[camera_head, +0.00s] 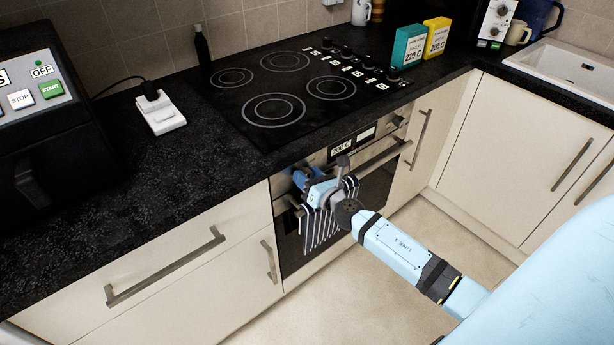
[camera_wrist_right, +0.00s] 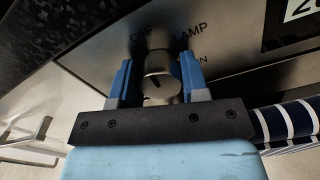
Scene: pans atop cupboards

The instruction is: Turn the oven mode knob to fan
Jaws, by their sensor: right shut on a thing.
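The oven (camera_head: 375,185) is built in under the black hob, with a steel control panel (camera_head: 358,142) along its top. In the right wrist view, the mode knob (camera_wrist_right: 158,75) is a round steel knob with a dark pointer mark. Lettering reading "LAMP" and partly hidden words surround it; no fan label is readable. My right gripper (camera_wrist_right: 158,82) has its blue fingers on both sides of the knob, shut on it. In the head view the right gripper (camera_head: 300,178) is at the panel's left end and hides the knob. My left gripper is not in view.
A striped towel (camera_head: 322,228) hangs at the oven door handle (camera_head: 385,156), just below my right gripper; its stripes also show in the right wrist view (camera_wrist_right: 285,122). The worktop edge (camera_head: 285,160) is close above. Cupboards flank the oven. Floor is clear in front.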

